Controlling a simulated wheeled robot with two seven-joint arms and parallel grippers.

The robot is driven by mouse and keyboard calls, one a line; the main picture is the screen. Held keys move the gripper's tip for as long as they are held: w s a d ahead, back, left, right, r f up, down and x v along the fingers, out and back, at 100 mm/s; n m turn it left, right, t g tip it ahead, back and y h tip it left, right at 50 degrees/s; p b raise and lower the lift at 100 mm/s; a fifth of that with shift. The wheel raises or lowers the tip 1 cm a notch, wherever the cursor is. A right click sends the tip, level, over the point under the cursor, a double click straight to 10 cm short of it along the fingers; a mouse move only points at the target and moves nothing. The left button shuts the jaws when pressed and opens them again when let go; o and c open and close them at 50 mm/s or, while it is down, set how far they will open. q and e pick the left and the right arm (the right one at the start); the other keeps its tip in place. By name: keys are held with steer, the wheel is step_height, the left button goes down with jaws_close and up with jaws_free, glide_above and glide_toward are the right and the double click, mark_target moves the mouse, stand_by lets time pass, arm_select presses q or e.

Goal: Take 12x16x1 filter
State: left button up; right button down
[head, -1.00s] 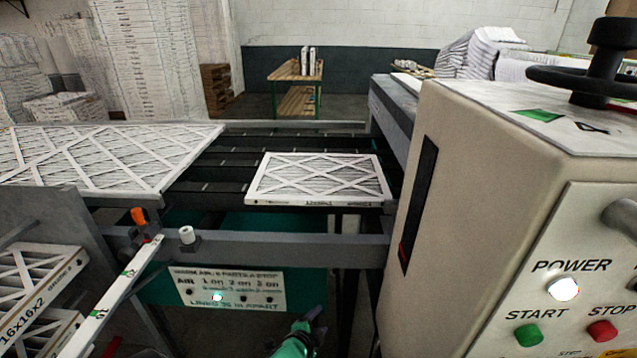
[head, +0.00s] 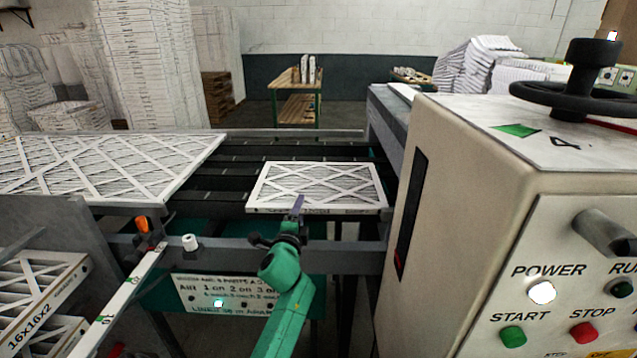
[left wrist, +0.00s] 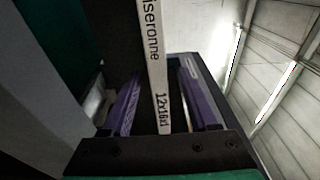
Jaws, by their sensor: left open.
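The small white pleated filter (head: 322,183) lies flat on the dark conveyor rollers, its printed edge facing me. In the left wrist view its edge (left wrist: 156,60) reads 12x16x1 and lies between the two purple fingers of my left gripper (left wrist: 160,108). The fingers stand apart, with a gap on each side of the edge. In the head view my left gripper (head: 297,207) is at the filter's front edge, and its hand hides part of the lettering. My right gripper is not in view.
A larger filter (head: 100,165) lies on the conveyor at left. The grey front rail (head: 345,255) runs just below my gripper. A beige control box (head: 480,190) stands close on the right. A 16x16x2 filter (head: 45,300) is at lower left.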

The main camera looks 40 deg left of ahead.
arm_select(q)
steer(key=shift+x, duration=1)
steer(key=shift+s+d+f, duration=0.1)
steer(key=shift+c, duration=0.9)
jaws_close()
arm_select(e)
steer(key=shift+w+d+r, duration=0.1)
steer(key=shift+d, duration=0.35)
